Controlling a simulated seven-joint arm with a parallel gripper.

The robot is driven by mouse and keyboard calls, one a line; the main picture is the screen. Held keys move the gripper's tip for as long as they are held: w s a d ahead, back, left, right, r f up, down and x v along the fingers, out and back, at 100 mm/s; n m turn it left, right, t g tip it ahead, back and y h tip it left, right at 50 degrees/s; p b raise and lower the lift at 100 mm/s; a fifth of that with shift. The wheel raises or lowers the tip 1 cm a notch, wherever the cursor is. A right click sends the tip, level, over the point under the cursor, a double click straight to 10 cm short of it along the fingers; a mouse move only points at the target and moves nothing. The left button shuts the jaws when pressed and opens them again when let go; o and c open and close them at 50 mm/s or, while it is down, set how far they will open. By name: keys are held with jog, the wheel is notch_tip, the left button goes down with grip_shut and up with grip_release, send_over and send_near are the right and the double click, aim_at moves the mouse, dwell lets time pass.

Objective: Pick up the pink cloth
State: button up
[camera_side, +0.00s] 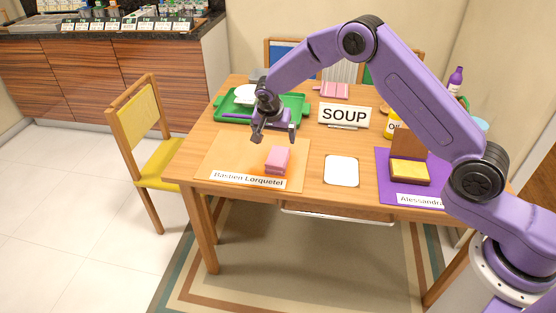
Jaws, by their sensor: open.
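A pink folded block-like thing (278,160), which may be the pink cloth, lies on the orange placemat (221,160) marked "Bastien Lorquetel". A second, flat pink thing (335,90) lies at the back of the table, below the white slatted object; I cannot tell whether it is cloth. My gripper (274,139) is open and empty. It points down above the orange placemat, just behind and above the pink block in the picture, apart from it as far as I can tell.
A green tray (293,106) with white dishes stands behind my gripper. A "SOUP" sign (344,115) stands mid-table. A white square (341,171) lies right of the orange mat. A purple mat (386,186) holds a yellow-and-brown object (409,171). Bottles stand at the right.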

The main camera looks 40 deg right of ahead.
send_near(278, 155)
jog(key=x, duration=0.4)
jog(key=shift+s+f, duration=0.3)
jog(key=shift+s, duration=0.05)
jog(key=shift+w+x, duration=0.15)
jog(key=shift+x, duration=1.25)
jog(key=shift+w+x, duration=0.2)
jog(key=shift+x, duration=1.25)
jog(key=shift+r, duration=0.15)
jog(key=c, duration=1.1)
